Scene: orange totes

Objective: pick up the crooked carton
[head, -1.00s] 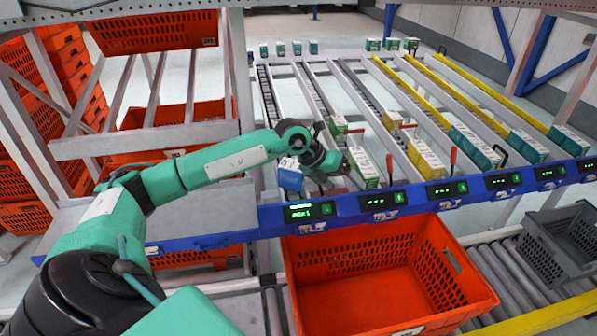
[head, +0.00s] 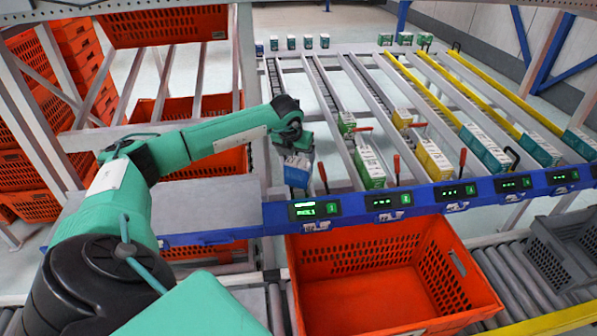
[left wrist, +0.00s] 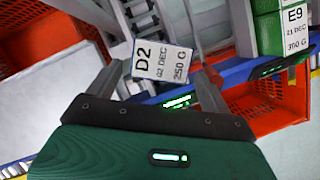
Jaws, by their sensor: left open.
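The crooked carton (head: 297,171), blue with a white top, sits at the front end of the leftmost lane of the rack, turned askew to the lane. In the left wrist view its white face (left wrist: 162,64) reads D2, 02 DEC, 250 G, and it appears tilted. My left gripper (head: 296,148) is above the carton, pointing down. In the left wrist view the open fingers (left wrist: 160,78) stand on either side of the carton, with a gap showing at each side. Contact cannot be seen. My right gripper is not in view.
A blue rail (head: 420,196) with green displays runs along the rack front. Green-white cartons (head: 369,167) and a yellow carton (head: 433,160) stand in lanes to the right. An empty orange tote (head: 385,280) is below, beside a grey crate (head: 560,255).

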